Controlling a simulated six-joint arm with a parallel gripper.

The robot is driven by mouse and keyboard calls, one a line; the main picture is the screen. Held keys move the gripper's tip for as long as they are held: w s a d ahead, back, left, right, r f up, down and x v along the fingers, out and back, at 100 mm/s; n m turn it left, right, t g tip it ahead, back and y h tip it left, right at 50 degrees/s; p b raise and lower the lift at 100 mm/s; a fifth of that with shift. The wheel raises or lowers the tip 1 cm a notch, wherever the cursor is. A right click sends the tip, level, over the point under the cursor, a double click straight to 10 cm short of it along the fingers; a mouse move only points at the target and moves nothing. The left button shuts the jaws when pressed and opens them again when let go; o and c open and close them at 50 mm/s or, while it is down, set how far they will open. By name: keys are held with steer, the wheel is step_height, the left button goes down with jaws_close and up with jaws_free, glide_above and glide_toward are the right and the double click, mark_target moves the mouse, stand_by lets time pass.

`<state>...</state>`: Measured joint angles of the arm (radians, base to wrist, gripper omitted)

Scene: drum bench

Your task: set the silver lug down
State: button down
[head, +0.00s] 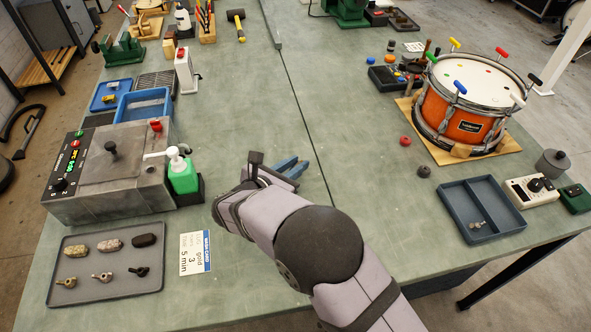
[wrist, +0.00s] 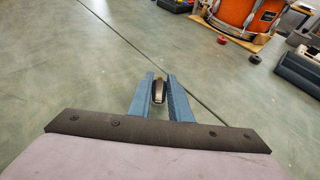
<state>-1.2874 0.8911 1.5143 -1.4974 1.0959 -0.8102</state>
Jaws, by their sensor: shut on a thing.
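My gripper (head: 291,167) reaches over the open green bench top in the middle of the head view. Its two blue fingers, also in the wrist view (wrist: 160,88), are closed on a small rounded metallic lug (wrist: 159,93), the silver lug. The lug looks grey with a dark, brownish shade and sits between the fingertips. In the head view the fingers and arm hide the lug. Only bare bench shows around the fingers. I cannot tell how high the lug is above the bench.
A grey tray (head: 130,290) with lugs and small fittings lies front left, beside a card (head: 195,253). A grey machine (head: 110,170) and green bottle (head: 182,172) stand behind. A two-compartment blue-grey tray (head: 466,240) and an orange drum (head: 465,115) are right.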

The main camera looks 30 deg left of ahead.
steer(key=shift+f, duration=1.25)
steer(key=shift+f, duration=0.1)
steer(key=shift+f, duration=0.15)
steer(key=c, duration=1.6)
jaws_free()
steer(key=shift+c, duration=0.2)
steer(key=shift+r, duration=0.3)
steer(key=b+v, duration=0.1)
steer(key=v, duration=1.1)
steer(key=shift+b, duration=0.35)
